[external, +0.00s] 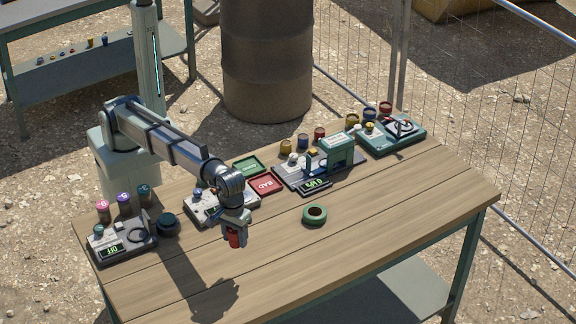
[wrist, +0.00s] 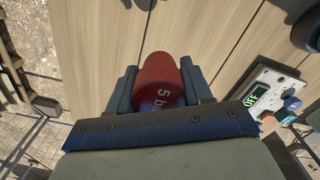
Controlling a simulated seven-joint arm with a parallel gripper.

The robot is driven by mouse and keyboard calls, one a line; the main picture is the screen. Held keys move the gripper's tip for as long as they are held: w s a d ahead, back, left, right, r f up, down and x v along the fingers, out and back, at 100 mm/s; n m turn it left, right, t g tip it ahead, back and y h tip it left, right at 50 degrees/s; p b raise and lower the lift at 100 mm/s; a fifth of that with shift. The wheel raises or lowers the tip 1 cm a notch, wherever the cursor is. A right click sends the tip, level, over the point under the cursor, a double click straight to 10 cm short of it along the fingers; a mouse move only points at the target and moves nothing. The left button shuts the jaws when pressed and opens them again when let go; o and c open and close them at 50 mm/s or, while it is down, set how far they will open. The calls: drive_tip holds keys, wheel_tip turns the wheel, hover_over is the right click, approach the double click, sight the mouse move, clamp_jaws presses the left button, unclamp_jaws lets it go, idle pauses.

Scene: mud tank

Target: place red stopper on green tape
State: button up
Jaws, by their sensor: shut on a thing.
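My gripper (external: 235,238) is shut on the red stopper (external: 234,237) and holds it above the front left part of the table. In the wrist view the red stopper (wrist: 160,82) sits between the two fingers of my gripper (wrist: 162,88), with the marking "5 ba" partly readable on its side. The green tape (external: 315,215) is a ring lying flat on the bare wood near the table's middle, to the right of my gripper and apart from it. The tape does not show in the wrist view.
Instrument boxes line the table's back edge, one (external: 122,240) at left and a teal one (external: 392,136) at right. A red tray (external: 265,185) and a green tray (external: 249,166) lie behind the tape. A dark round piece (external: 168,224) stands at left. The front wood is clear.

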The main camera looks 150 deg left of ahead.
drive_tip(key=s+a+r+n, duration=0.1)
drive_tip(key=s+a+n, duration=0.1)
drive_tip(key=a, duration=1.4)
drive_tip(key=r+m, duration=0.2)
hover_over(315, 212)
drive_tip(key=shift+s+a+f, duration=0.1)
drive_tip(key=shift+f, duration=5)
drive_tip(key=shift+f, duration=0.1)
drive_tip(key=o, duration=1.1)
drive_tip(key=shift+c, duration=0.2)
wheel_tip(315, 212, up, 12)
